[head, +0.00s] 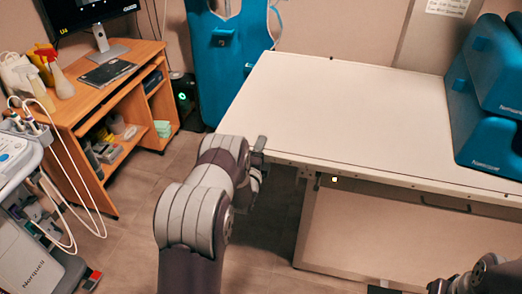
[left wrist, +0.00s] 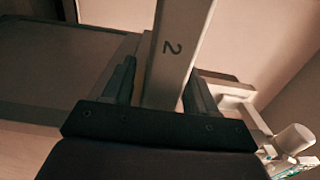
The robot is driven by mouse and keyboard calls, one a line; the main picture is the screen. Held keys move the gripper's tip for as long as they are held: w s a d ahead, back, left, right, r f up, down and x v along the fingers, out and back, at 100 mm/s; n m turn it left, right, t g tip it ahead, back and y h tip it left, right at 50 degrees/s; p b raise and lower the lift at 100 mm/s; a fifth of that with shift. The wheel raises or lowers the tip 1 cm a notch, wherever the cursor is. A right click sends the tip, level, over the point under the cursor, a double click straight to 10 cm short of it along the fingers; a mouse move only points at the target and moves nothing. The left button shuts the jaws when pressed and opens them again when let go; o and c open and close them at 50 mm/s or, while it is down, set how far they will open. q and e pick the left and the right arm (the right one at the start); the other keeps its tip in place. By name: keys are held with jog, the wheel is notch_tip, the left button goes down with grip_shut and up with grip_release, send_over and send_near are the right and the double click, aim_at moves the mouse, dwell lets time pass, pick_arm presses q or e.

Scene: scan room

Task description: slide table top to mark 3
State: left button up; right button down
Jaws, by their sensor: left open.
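The white table top (head: 345,110) reaches from the middle to the right of the head view. My left gripper (head: 260,160) is at its near left corner, partly hidden by my own wrist. In the left wrist view my left gripper (left wrist: 163,78) is open. Its two dark fingers stand on either side of a pale bar (left wrist: 178,40) marked with a "2" (left wrist: 172,48). I cannot tell whether the fingers touch the bar. No mark 3 can be made out. Part of my right arm shows at the bottom right, and its gripper's state is unclear.
Blue padded blocks (head: 490,100) rest on the table top's right end. A blue panel (head: 225,60) stands behind its left end. A wooden desk (head: 120,85) and a grey cart (head: 30,220) stand left.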

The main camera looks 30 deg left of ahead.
aim_at(291, 163)
pick_arm(q)
grip_shut()
jog(key=shift+w+d+f, duration=0.1)
jog(key=shift+d, duration=0.3)
jog(key=d, duration=0.3)
jog(key=w+d+b, duration=0.1)
jog(key=d, duration=0.2)
jog(key=w+d+b, duration=0.1)
jog(key=d, duration=0.3)
jog(key=shift+w, duration=0.15)
jog(key=shift+a, duration=0.4)
grip_release()
jog(key=shift+s, duration=0.2)
jog(key=v, duration=1.2)
jog(key=shift+s, duration=0.3)
